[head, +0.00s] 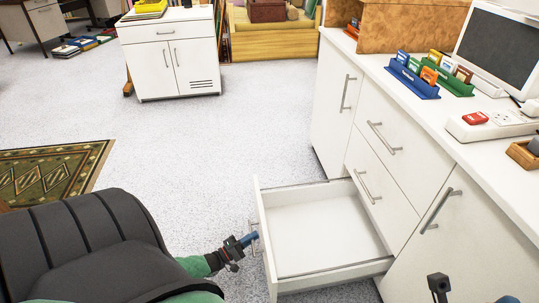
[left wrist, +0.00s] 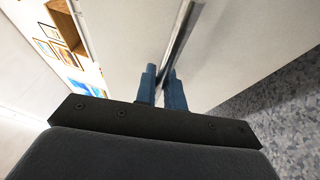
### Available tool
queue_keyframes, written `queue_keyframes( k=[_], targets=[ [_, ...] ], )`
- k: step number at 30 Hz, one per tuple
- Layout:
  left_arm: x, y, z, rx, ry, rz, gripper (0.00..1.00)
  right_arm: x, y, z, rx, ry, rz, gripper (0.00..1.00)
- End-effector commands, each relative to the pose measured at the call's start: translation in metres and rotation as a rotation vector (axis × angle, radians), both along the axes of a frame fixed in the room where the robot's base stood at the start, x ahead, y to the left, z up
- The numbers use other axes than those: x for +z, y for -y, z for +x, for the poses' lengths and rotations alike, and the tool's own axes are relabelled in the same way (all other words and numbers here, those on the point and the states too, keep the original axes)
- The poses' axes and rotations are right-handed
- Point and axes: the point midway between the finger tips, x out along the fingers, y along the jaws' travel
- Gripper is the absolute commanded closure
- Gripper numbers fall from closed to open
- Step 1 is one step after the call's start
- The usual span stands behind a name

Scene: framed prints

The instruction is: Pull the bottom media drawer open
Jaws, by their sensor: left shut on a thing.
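The bottom media drawer (head: 325,225) stands well out from the white cabinet, and its inside is empty. My left gripper (head: 250,239) is at the outer face of the drawer front, shut on the metal bar handle (head: 254,232). In the left wrist view the blue fingers of the left gripper (left wrist: 165,85) close around the handle bar (left wrist: 181,35), with the white drawer front behind. A dark part of my right gripper (head: 438,285) shows at the bottom edge in front of the cabinet; its fingertips are not clear.
Above the open drawer are closed drawers (head: 385,150), with cupboard doors on both sides. The counter (head: 440,110) holds card racks, a monitor and a red-topped device. A white cabinet (head: 170,55) and a patterned rug (head: 50,172) lie beyond clear speckled floor.

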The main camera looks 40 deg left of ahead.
Motion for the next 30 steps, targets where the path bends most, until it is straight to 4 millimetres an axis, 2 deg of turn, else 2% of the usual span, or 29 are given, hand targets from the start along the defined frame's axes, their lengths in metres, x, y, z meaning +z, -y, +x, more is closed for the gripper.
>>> queue_keyframes(
  k=[3,7,20,21,24,30],
  targets=[
    [0.0,-0.01,-0.013,0.0,-0.002,0.001,1.0,0.005,0.001,0.0,0.002,0.003,0.007,0.64],
    [0.0,-0.016,-0.021,0.0,-0.001,0.0,1.0,0.007,0.002,0.0,0.002,0.003,0.013,0.64],
    [-0.001,-0.018,-0.023,0.0,0.0,0.0,1.0,0.009,0.002,0.0,0.0,0.005,0.021,0.64],
    [-0.001,-0.018,-0.023,0.0,0.0,0.0,0.83,0.009,0.002,0.0,0.001,0.005,0.021,0.64],
    [-0.001,-0.018,-0.023,0.0,0.0,0.0,0.68,0.009,0.002,0.0,0.001,0.005,0.02,0.64],
    [0.0,-0.018,-0.023,0.0,0.0,0.0,0.68,0.008,0.001,0.0,0.003,0.006,0.013,0.64]
  ],
)
